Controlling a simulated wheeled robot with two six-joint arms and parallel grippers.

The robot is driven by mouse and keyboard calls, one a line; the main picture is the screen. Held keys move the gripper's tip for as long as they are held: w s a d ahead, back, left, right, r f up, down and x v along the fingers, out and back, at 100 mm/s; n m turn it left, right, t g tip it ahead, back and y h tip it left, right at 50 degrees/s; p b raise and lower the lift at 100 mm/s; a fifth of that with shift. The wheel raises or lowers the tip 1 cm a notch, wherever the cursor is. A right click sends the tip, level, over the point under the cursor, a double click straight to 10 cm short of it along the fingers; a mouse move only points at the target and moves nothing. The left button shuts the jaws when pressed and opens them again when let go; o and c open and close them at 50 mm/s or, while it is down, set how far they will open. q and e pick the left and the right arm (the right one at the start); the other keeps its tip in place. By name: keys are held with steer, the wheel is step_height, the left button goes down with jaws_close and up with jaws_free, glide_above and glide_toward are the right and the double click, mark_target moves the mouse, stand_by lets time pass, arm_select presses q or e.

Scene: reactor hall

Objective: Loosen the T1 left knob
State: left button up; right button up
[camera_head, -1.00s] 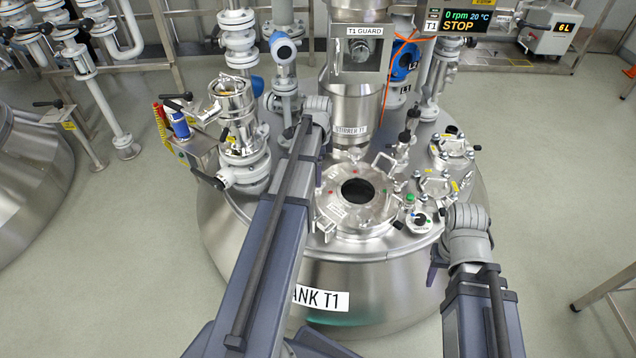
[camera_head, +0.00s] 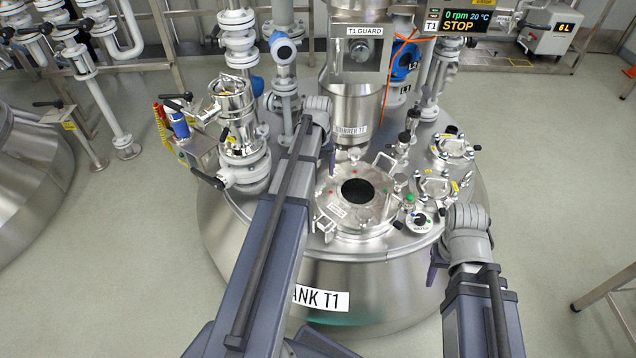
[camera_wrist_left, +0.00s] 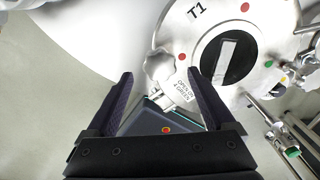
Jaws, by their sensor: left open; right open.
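The T1 lid (camera_head: 375,208) is a round steel plate with a dark central opening and coloured dots, on top of the tank. In the left wrist view the lid (camera_wrist_left: 213,22) is at the upper right. In the head view my left arm hides most of that gripper. My right gripper (camera_head: 434,266) is open, mostly hidden by its arm, right of the lid.
The stirrer column (camera_head: 352,105) rises behind the lid. A valve stack (camera_head: 242,140) stands left of my left arm. Smaller ports (camera_head: 437,187) lie to the lid's right. The display (camera_head: 466,20) reads 0 rpm, 20 °C, STOP.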

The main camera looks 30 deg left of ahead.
mark_target(318, 180)
arm_select(q)
steer(key=shift+m, duration=0.9)
step_height(318, 180, down, 6)
steer(key=b, duration=0.6)
steer(key=shift+c, duration=0.2)
